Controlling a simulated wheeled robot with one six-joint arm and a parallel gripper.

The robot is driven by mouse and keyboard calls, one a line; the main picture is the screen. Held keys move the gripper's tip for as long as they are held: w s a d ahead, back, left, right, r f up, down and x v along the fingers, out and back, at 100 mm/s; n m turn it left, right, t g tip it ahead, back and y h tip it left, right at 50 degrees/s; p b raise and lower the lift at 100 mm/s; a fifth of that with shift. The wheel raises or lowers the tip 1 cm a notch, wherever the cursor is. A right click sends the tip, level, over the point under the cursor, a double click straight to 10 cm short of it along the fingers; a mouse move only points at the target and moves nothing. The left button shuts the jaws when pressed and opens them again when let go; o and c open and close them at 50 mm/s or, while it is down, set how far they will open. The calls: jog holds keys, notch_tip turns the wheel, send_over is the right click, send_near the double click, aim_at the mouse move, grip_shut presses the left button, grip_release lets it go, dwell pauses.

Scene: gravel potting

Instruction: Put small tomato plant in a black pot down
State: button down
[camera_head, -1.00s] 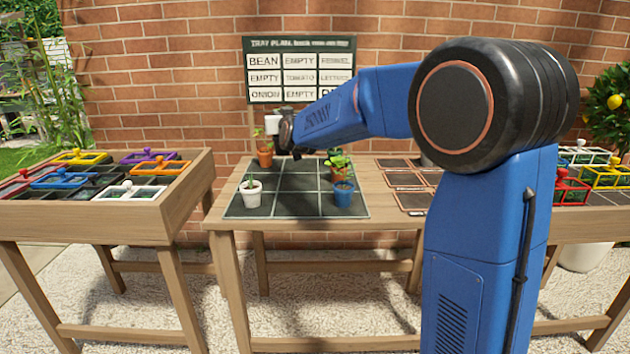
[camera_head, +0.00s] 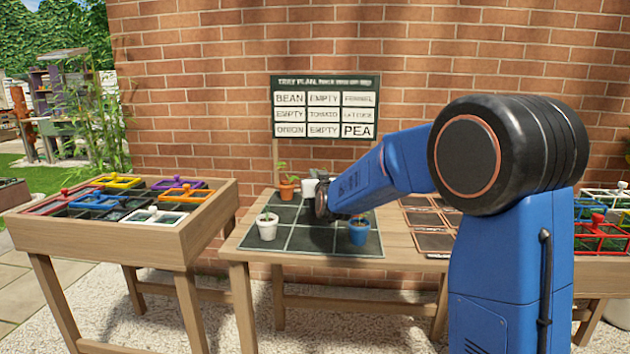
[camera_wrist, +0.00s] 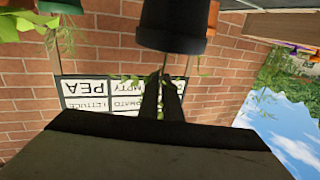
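The small tomato plant in a black pot (camera_wrist: 172,25) appears upside down at the top of the wrist view, its thin stem and leaves hanging below the rim in the picture. My gripper (camera_wrist: 163,80) has its two dark fingers close together at the stem, just off the pot's rim, and seems shut on it. In the head view my gripper (camera_head: 322,206) is low over the middle of the black gridded tray (camera_head: 300,240). The black pot is hidden there behind my gripper and arm. I cannot tell whether its base touches the tray.
A terracotta pot (camera_head: 287,191) stands at the tray's back left, a white pot (camera_head: 267,230) at front left and a blue pot (camera_head: 358,235) at front right. The front middle square is clear. A plan board (camera_head: 326,107) stands behind. A crate table (camera_head: 125,215) is at left.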

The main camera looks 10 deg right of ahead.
jog(key=shift+f, duration=0.75)
jog(key=c, duration=2)
grip_release()
jog(key=shift+f, duration=0.15)
jog(key=s+f+g, duration=0.1)
jog(key=s+g, duration=0.1)
jog(key=s, duration=0.7)
jog(key=s+d+f+g, duration=0.1)
jog(key=s, duration=0.9)
jog(key=s+d+f+g+y, duration=0.1)
jog(key=s+f+g, duration=0.1)
jog(key=s, duration=0.8)
jog(key=shift+d+n+g, duration=0.25)
jog(key=shift+n+g, duration=0.05)
jog(key=shift+n, duration=0.1)
jog(key=s+d+f+g, duration=0.1)
jog(key=s+f+g, duration=0.1)
jog(key=s, duration=0.8)
jog(key=s+d+f+g, duration=0.2)
jog(key=s+f+g, duration=0.1)
jog(key=s, duration=0.7)
jog(key=s+d+f+g+h, duration=0.1)
jog(key=s+f, duration=0.4)
jog(key=s, duration=0.5)
jog(key=shift+s+d+m+g, duration=0.25)
jog(key=shift+d+m+g, duration=0.15)
jog(key=shift+d+g, duration=0.4)
